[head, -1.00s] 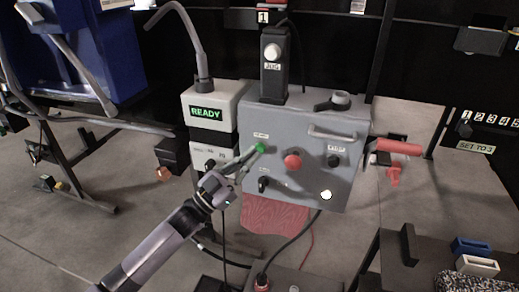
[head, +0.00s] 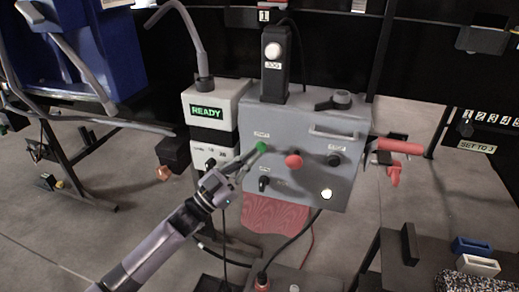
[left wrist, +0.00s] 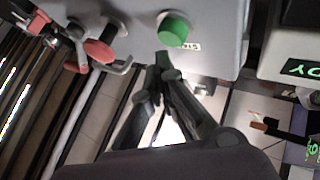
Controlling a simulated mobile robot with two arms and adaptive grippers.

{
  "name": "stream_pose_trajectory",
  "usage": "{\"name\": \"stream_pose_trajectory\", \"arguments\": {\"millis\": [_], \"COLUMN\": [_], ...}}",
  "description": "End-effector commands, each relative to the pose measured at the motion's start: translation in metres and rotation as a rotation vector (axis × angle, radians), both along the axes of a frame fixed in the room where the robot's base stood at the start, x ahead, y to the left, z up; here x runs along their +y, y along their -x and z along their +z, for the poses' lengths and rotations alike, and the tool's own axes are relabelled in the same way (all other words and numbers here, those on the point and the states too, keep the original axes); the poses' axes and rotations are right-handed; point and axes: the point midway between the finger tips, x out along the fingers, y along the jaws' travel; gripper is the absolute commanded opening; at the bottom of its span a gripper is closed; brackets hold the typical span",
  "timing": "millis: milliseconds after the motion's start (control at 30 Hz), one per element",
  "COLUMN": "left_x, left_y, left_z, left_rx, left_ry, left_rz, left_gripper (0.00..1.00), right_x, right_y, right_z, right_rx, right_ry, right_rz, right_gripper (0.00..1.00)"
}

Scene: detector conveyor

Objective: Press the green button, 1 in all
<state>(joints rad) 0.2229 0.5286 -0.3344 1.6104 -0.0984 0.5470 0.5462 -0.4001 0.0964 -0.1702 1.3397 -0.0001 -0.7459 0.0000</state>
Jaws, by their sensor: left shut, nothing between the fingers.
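The green button (head: 262,147) is on the upper left of the grey control box's front face. It also shows in the left wrist view (left wrist: 173,29), standing out from the panel. My left gripper (head: 252,157) comes in from the lower left, with its fingertips right beside the button. In the left wrist view the left gripper (left wrist: 163,58) is shut and empty, its tips just below the button in the picture. I cannot tell whether they touch it. My right gripper is not in view.
The grey control box (head: 290,187) also carries a red mushroom button (head: 293,161), black knobs and a lit white button (head: 326,194). A red handle (head: 400,146) sticks out at its right. A display reading READY (head: 206,112) stands left of it.

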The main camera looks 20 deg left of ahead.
Motion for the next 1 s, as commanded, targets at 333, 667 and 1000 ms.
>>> {"name": "stream_pose_trajectory", "arguments": {"millis": [333, 667, 1000], "left_x": [0.000, 0.000, 0.000], "left_y": [-0.008, -0.009, -0.011], "left_z": [0.000, 0.000, 0.000], "left_rx": [0.000, 0.000, 0.000], "left_ry": [0.000, 0.000, 0.000], "left_rz": [0.000, 0.000, 0.000], "left_gripper": [0.00, 0.00, 0.00], "right_x": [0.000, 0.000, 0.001], "right_y": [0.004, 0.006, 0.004], "right_z": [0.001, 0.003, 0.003], "right_rx": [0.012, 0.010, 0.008], "right_ry": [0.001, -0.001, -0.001], "right_rz": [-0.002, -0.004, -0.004], "right_gripper": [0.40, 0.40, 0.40]}}
